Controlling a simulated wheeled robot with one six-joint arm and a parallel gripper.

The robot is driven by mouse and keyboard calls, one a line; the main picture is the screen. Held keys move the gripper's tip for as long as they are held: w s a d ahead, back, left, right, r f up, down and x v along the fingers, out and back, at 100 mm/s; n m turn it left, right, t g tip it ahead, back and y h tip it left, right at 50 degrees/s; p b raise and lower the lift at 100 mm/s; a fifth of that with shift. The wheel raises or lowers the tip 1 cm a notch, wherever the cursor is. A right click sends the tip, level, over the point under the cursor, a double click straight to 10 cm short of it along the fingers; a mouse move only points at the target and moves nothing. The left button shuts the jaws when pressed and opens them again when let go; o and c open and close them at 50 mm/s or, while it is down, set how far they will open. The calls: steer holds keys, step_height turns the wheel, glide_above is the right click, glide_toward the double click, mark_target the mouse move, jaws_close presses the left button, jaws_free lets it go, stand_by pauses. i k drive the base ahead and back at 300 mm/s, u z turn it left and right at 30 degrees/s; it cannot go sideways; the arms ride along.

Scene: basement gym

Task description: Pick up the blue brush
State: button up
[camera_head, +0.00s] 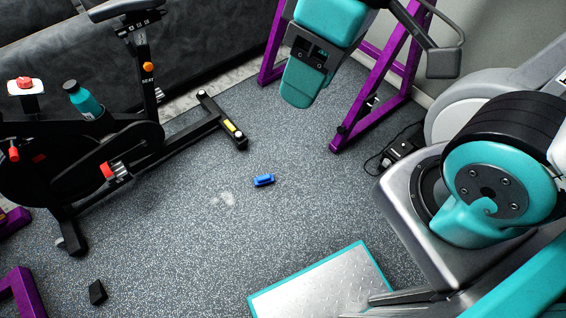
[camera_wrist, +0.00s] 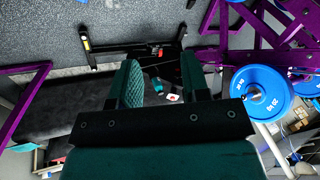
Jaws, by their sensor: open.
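The blue brush (camera_head: 264,180) is a small block lying on the speckled grey floor near the middle of the head view. The floor right around it is bare. My gripper (camera_wrist: 160,82) shows in the wrist view, with its two teal padded fingers apart and no object held between them.
A black exercise bike (camera_head: 100,150) stands left of the brush. A purple frame (camera_head: 375,100) stands behind it. A blue weight plate (camera_wrist: 262,95) shows in the wrist view.

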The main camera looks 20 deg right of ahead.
mark_target(266, 179)
steer(key=u, duration=0.2)
steer(key=i, duration=0.85)
steer(key=u, duration=0.2)
